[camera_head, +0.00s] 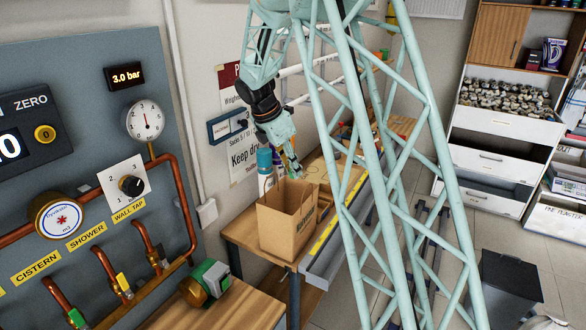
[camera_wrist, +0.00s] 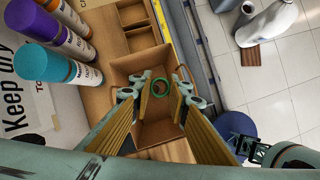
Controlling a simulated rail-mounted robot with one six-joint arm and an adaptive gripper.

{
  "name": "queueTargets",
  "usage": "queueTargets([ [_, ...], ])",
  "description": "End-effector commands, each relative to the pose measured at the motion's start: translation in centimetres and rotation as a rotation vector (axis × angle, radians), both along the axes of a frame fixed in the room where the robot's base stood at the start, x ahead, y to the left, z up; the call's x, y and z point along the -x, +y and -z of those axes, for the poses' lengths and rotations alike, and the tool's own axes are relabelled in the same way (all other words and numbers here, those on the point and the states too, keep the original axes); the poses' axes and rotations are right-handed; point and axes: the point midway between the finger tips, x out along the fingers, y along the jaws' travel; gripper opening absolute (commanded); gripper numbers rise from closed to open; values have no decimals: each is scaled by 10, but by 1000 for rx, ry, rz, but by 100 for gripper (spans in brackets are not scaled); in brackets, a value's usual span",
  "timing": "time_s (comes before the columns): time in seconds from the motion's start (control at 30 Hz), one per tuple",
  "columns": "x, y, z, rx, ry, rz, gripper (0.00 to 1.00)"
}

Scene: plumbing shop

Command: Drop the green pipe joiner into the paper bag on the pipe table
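The open brown paper bag (camera_head: 287,226) stands upright at the near end of the pipe table (camera_head: 249,237). My gripper (camera_head: 294,170) points down over the bag's mouth. In the wrist view, the bag (camera_wrist: 122,76) opens below the fingers. The joiner cannot be made out clearly in the head view.
Spray cans in teal (camera_wrist: 57,68), purple and orange stand beside the bag along the wall. A wooden divided tray (camera_wrist: 138,38) lies beyond it. A yellow-edged rail (camera_head: 325,236) runs along the table's right side. A gauge panel (camera_head: 75,130) is at left.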

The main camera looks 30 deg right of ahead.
Motion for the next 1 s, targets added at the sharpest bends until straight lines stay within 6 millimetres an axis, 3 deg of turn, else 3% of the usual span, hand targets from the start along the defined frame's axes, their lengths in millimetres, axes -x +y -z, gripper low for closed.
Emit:
queueTargets([
  [0.3, 0, 0, 17, 0, 0, 0, 12],
  [0.77, 0, 0, 19, 0, -1, 0, 12],
  [0.8, 0, 0, 19, 0, -1, 0, 19],
  [0.9, 0, 0, 19, 0, -1, 0, 28],
  [1.0, 0, 0, 19, 0, -1, 0, 32],
])
